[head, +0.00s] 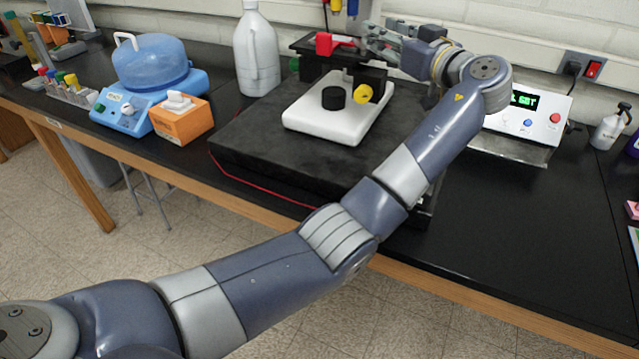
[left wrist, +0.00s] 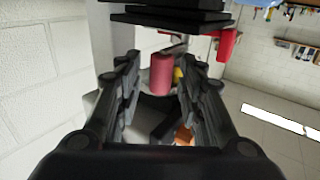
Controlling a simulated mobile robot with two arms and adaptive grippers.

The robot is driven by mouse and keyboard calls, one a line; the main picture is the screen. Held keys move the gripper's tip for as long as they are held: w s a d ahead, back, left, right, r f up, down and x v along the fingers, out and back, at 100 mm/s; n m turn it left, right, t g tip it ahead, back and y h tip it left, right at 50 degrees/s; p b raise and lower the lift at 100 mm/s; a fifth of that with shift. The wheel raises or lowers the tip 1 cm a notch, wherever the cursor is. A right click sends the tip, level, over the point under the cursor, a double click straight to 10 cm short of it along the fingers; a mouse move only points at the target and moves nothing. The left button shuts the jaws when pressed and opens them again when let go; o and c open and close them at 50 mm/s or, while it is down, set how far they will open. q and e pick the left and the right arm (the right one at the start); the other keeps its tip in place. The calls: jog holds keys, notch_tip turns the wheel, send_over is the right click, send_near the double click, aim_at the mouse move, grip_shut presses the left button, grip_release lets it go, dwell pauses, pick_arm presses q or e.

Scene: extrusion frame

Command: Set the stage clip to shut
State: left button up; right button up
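A microscope-like device with a white base (head: 325,118) stands on the dark mat. A red part (head: 328,43), which looks like the stage clip, sits on its raised black stage (head: 304,46). My left gripper (head: 374,40) is at the stage's right side, just right of the red part. In the left wrist view its two fingers (left wrist: 162,92) are apart, with a pinkish-red cylinder (left wrist: 161,74) showing in the gap. I cannot tell whether they touch it. Another red piece (left wrist: 227,44) hangs beyond the right finger. My right gripper is not in view.
A white jug (head: 257,55) stands left of the device. A blue machine (head: 150,75) and an orange box (head: 183,119) are further left. A grey control box with a display (head: 530,112) is at the right. The black bench (head: 500,220) is clear at front right.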

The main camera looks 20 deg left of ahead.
pick_arm(q)
jog(key=shift+s+a+r+m+t+h+p, duration=0.1)
jog(key=shift+s+m+t+h+p, duration=0.15)
jog(key=shift+m+t+h+p, duration=0.45)
jog(key=shift+s+a+r+m+t+h+p, duration=0.1)
jog(key=shift+s+m+t+h+p, duration=0.15)
jog(key=shift+m+t+h+p, duration=0.5)
jog(key=s+a+m+t+h+p, duration=0.3)
jog(key=s+m+t+h+p, duration=0.2)
jog(key=s+m+h+p, duration=0.6)
jog(key=s+f+g, duration=0.2)
jog(key=s+f, duration=0.2)
jog(key=f, duration=0.4)
jog(key=s+f+n+g, duration=0.1)
jog(key=s+f+g, duration=0.2)
jog(key=s+f, duration=0.2)
jog(key=s+f+n+g, duration=0.1)
jog(key=s+f+g, duration=0.2)
jog(key=f, duration=0.8)
jog(key=shift+s+d, duration=0.2)
jog(key=shift+s, duration=0.9)
